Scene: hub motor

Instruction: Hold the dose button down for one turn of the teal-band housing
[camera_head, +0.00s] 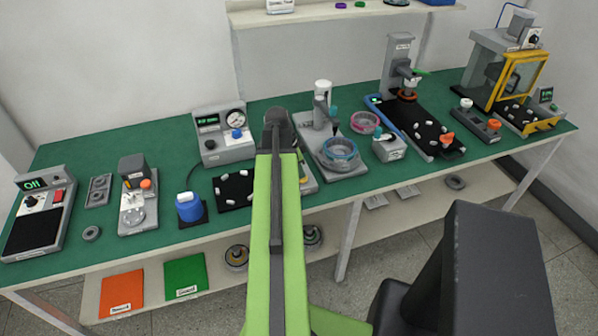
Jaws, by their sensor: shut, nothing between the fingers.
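The teal-band housing (340,150) is a round grey ring with a teal band. It sits on the base of a grey dispensing stand (323,108) with a white-topped column, right of my arm. A small grey box (389,150) with a dark teal knob on top stands just right of the housing. It may carry the dose button, but the view is too small to tell. My gripper (277,121) is the dark end of my green arm, left of the stand and apart from the housing. It is shut and empty; its fingertips are hard to make out.
A pink-banded ring (364,122) lies behind the box. A gauge unit (224,134), blue bottle (189,207) and black mat (234,190) are left of my arm. A blue-edged black tray (425,130) and yellow-framed press (520,77) are right. Green bench (80,155) is bare at back left.

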